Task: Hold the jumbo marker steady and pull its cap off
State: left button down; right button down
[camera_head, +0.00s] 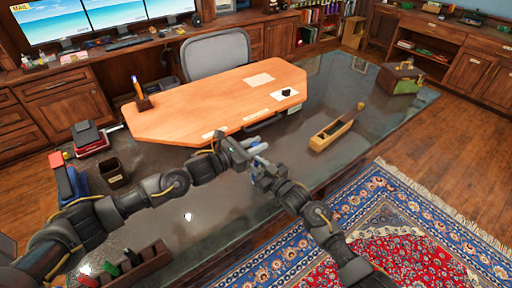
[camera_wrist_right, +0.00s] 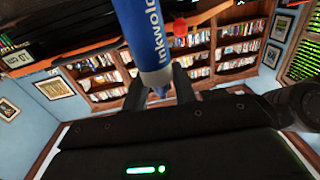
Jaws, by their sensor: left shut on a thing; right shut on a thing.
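The jumbo marker (camera_wrist_right: 146,40) shows large in the right wrist view, with a blue barrel and white lettering. The left fingers' grip is too small to see clearly.
The glass-topped desk (camera_head: 190,235) lies below my arms, with an orange-brown board (camera_head: 220,95) on it. A wooden box (camera_head: 333,131), a dark cup (camera_head: 113,172) and a marker rack (camera_head: 140,268) stand on the glass. A patterned rug (camera_head: 440,240) covers the floor at right.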

jog(key=c, duration=1)
grip_release()
jog(key=shift+c, duration=0.2)
jog(key=b+v, duration=0.1)
jog(key=v, duration=0.9)
jog(key=shift+s+d+f, duration=0.1)
jog(key=shift+s+d, duration=0.6)
jog(key=shift+s, duration=0.05)
